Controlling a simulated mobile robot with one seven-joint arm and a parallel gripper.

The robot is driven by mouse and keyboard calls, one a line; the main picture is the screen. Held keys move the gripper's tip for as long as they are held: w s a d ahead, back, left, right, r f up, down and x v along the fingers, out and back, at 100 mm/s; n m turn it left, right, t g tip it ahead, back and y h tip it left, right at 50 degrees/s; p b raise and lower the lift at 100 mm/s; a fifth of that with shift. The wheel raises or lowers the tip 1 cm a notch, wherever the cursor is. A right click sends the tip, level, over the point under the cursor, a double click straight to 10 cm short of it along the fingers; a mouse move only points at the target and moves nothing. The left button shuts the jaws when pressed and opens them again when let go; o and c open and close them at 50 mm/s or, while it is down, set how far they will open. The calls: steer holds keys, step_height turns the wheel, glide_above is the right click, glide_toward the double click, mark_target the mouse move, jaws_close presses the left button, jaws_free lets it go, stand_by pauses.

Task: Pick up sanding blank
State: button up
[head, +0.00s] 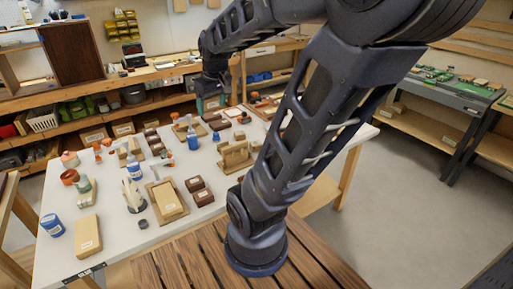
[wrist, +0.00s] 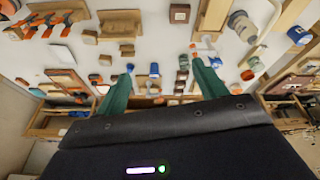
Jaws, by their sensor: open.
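Two pale wooden blocks in the head view could be the sanding blank, and I cannot tell which it is. One pale block (head: 166,199) lies on a brown board at the table's front middle. A larger pale block (head: 88,233) with a small label lies at the front left. My gripper (head: 211,88) hangs over the far side of the table, away from both blocks. In the wrist view my gripper (wrist: 162,62) shows two green fingers spread wide, with nothing held between them.
The white table (head: 120,245) carries several brown blocks (head: 202,196), a wooden stand (head: 235,156), a blue bottle (head: 192,138), a white-and-blue bottle (head: 135,172), a blue can (head: 52,225) and orange-handled tools. A slatted wooden surface (head: 190,263) lies at the front. Shelves stand behind.

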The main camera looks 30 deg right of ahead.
steer(key=w+d+f+n, duration=0.2)
steer(key=w+d+f, duration=0.2)
steer(key=w, duration=0.3)
steer(key=n+g+h, duration=0.5)
steer(key=n, duration=0.6)
glide_toward(256, 143)
steer(key=shift+y, duration=0.3)
steer(key=shift+x, duration=5.2)
steer(key=shift+w+d, duration=0.1)
steer(key=shift+d, duration=0.05)
steer(key=c, duration=1.1)
